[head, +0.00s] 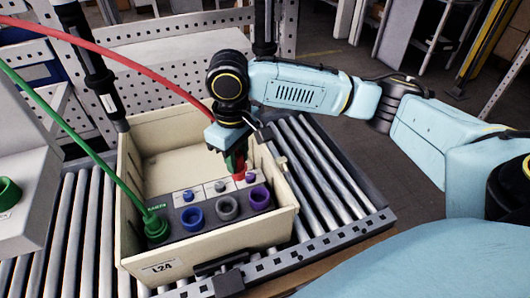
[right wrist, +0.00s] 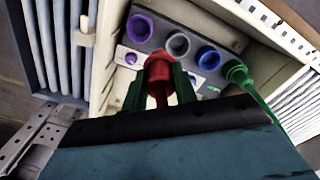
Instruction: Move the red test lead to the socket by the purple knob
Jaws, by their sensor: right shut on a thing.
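My right gripper (head: 235,160) is shut on the red plug (head: 239,173) of the red test lead (head: 140,66), over the back of the panel near the purple knob (head: 250,178). In the right wrist view the red plug (right wrist: 159,72) sits between the green fingers (right wrist: 160,95). The purple socket (head: 259,198) is empty, in front of the purple knob; it also shows in the right wrist view (right wrist: 139,27). The plug is outside this socket; whether it touches the panel I cannot tell. My left gripper is not in view.
A grey socket (head: 227,207) and a blue socket (head: 191,219) are empty. A green plug (head: 156,229) with its green lead stands at the panel's left end. The cream crate's walls (head: 275,232) surround the panel, on a roller conveyor (head: 330,180).

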